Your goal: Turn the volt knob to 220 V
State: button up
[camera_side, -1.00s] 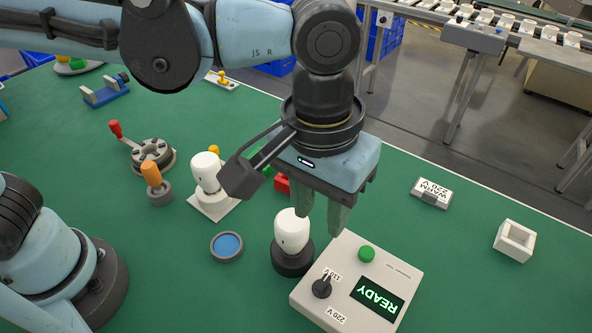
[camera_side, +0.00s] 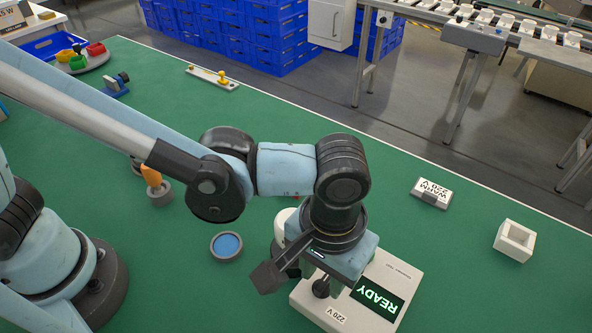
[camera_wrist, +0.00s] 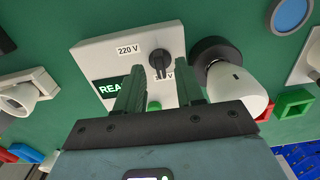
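The volt knob (camera_side: 321,287) is a black pointer knob on a white tester box (camera_side: 312,303). In the wrist view the knob (camera_wrist: 160,63) shows between and beyond my fingertips. Its white "220 V" label (camera_wrist: 128,50) lies to its left; the other voltage label (camera_wrist: 163,74) is partly covered. The knob's pointer seems turned toward that covered label, away from "220 V". My gripper (camera_wrist: 161,80) is open over the box with its fingers apart; contact with the knob cannot be told. The green screen (camera_side: 377,297) reads READY.
A white bulb (camera_wrist: 240,88) in a dark round holder stands close beside the box. A blue-topped round dish (camera_side: 227,246), a "WAIT M 220 V" block (camera_side: 431,193) and a white square holder (camera_side: 514,240) lie on the green table.

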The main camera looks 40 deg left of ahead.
jog(key=shift+f, duration=0.75)
grip_shut()
